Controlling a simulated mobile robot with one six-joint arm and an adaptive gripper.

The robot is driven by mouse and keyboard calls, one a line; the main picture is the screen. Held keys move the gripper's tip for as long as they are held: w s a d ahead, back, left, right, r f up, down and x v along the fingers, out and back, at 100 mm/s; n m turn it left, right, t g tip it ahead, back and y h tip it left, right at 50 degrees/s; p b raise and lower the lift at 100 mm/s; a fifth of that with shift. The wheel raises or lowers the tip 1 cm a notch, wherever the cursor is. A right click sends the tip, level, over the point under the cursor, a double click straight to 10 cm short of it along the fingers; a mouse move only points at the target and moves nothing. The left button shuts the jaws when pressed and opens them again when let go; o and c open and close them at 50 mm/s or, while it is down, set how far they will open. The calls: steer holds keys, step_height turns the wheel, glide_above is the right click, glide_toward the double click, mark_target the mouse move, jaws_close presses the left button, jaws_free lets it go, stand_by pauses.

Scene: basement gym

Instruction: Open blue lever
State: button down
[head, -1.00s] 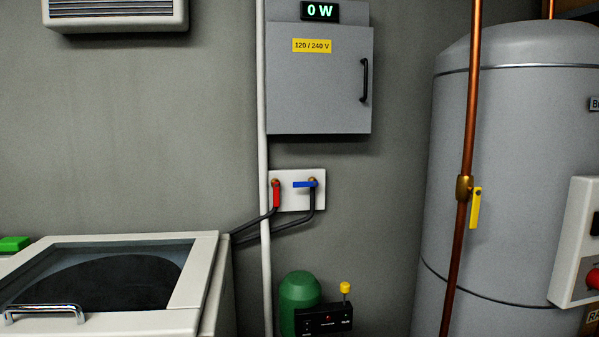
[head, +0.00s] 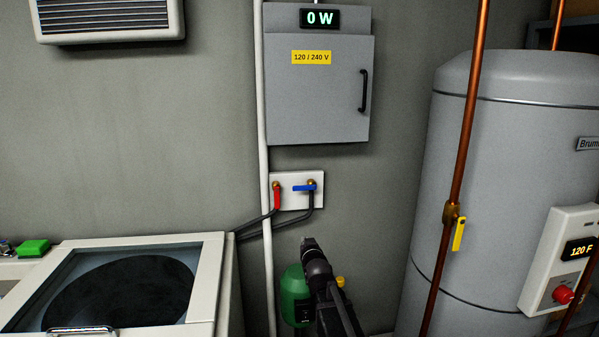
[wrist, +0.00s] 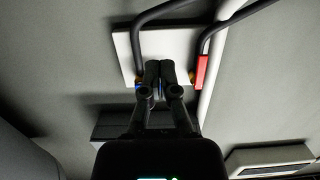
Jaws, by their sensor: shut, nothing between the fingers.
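The blue lever (head: 304,188) lies horizontal on a white wall plate (head: 290,203), pointing left from its brass valve. A red lever (head: 277,199) hangs down beside it on the left. My gripper (head: 309,243) is shut and empty, in front of and below the plate in the head view. In the wrist view, which looks inverted, my gripper's closed fingers (wrist: 160,70) overlap the plate (wrist: 181,42). They hide most of the blue lever (wrist: 138,86) there. The red lever (wrist: 201,72) shows to their right. I cannot tell whether the fingers touch anything.
A white vertical pipe (head: 263,120) runs left of the levers. Black hoses (head: 258,228) curve from the valves to the washer (head: 210,275). A grey electrical box (head: 318,105) hangs above. A green tank (head: 294,285) stands below. A copper pipe (head: 465,150) and water heater (head: 480,210) are at right.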

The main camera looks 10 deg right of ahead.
steer(key=w+r+t+p, duration=0.3)
steer(key=r+t+p, duration=0.2)
steer(key=r, duration=1)
steer(key=shift+r+p, duration=0.2)
steer(key=shift+p, duration=0.2)
steer(key=shift+w, duration=0.15)
step_height(320, 180, up, 4)
steer(key=f+p, duration=0.1)
steer(key=p, duration=0.2)
glide_above(305, 188)
steer(key=s+a, duration=0.1)
steer(key=a, duration=0.1)
steer(key=shift+s+a+f+b, duration=0.1)
steer(key=shift+f+b, duration=1.75)
